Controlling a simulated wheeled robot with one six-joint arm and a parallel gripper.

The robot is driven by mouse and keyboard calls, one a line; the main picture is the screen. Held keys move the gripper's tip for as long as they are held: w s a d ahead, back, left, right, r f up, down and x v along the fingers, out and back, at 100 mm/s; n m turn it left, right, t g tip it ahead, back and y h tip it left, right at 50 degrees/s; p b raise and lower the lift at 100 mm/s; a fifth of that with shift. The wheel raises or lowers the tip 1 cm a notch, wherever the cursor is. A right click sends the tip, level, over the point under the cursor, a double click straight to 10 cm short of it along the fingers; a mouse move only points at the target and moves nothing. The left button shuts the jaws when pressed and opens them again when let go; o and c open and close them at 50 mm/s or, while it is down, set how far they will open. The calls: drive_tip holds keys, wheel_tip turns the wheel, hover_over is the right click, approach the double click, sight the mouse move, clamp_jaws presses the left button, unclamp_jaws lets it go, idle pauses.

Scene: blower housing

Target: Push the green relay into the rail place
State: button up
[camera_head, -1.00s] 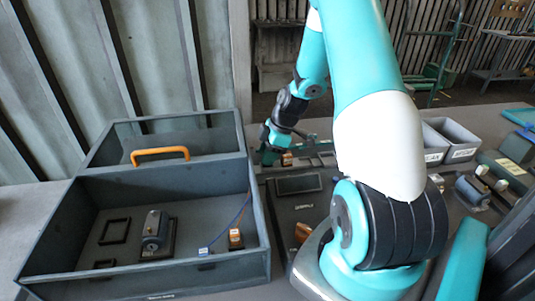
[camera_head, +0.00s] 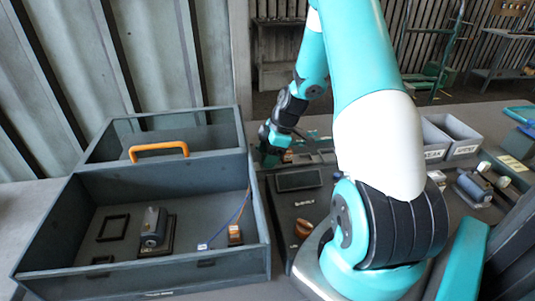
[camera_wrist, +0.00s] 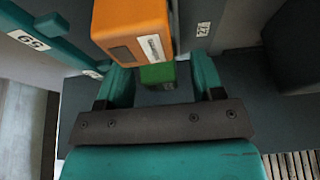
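In the wrist view the green relay (camera_wrist: 158,74) lies between and beyond the two teal fingers of my gripper (camera_wrist: 163,72). Dark gaps show beside it, so the fingers stand apart and do not grip it. Part of the relay is hidden behind a larger orange block (camera_wrist: 133,28) with a white label. In the head view my gripper (camera_head: 270,150) is low over the rail area at the back of the bench. The relay's seating in the rail cannot be made out.
A grey open case (camera_head: 60,240) with an orange handle (camera_head: 158,152) stands at the left, holding a motor-like part (camera_head: 153,228) and an orange part (camera_head: 235,235). A dark panel (camera_head: 298,181) lies in front of the rail area. Grey bins (camera_head: 455,138) stand at right.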

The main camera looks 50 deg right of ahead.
drive_tip(key=b+v, duration=0.1)
drive_tip(key=v, duration=1.6)
drive_tip(key=shift+s+r+b, duration=0.15)
drive_tip(key=shift+r+b, duration=0.05)
drive_tip(key=shift+b, duration=0.1)
